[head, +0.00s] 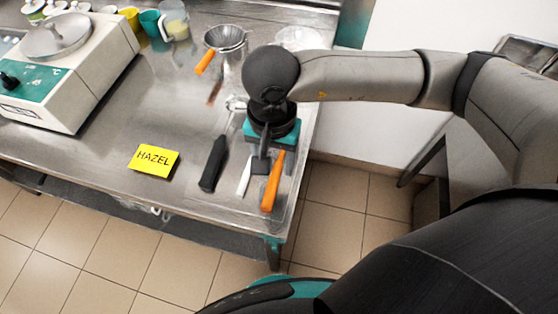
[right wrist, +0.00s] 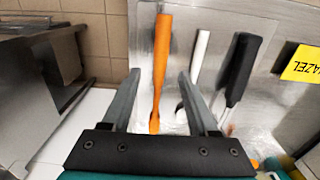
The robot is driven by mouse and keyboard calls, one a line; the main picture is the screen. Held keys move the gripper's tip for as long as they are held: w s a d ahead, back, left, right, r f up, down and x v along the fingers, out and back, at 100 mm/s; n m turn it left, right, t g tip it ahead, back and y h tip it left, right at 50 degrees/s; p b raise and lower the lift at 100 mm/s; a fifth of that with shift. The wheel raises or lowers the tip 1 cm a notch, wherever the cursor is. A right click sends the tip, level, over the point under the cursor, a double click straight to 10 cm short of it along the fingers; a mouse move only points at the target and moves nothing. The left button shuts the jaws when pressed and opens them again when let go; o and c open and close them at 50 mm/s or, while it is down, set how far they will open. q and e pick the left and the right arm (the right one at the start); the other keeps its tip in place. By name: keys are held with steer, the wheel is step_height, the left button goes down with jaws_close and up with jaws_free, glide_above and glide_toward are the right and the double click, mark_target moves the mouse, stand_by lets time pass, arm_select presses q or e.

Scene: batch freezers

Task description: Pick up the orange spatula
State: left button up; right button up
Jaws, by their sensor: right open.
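The orange spatula (head: 272,182) lies near the right edge of the steel table in the head view, its handle toward the front edge. It also shows in the right wrist view (right wrist: 161,55), running lengthwise between my fingers as seen from there. My right gripper (head: 264,160) is open and empty, pointing down over the utensils, at the spatula's far end. In the right wrist view its two fingertips (right wrist: 160,76) stand either side of the orange handle, with no visible contact. My left gripper is out of view.
A white-handled utensil (head: 244,176) and a black-handled utensil (head: 213,163) lie just left of the spatula. A yellow HAZEL card (head: 154,160) lies further left. A white machine (head: 68,70) stands at the back left.

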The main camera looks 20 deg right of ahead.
mark_target(274, 177)
step_height(274, 177, down, 5)
steer(key=shift+f, duration=0.15)
jaws_close()
stand_by(0.5)
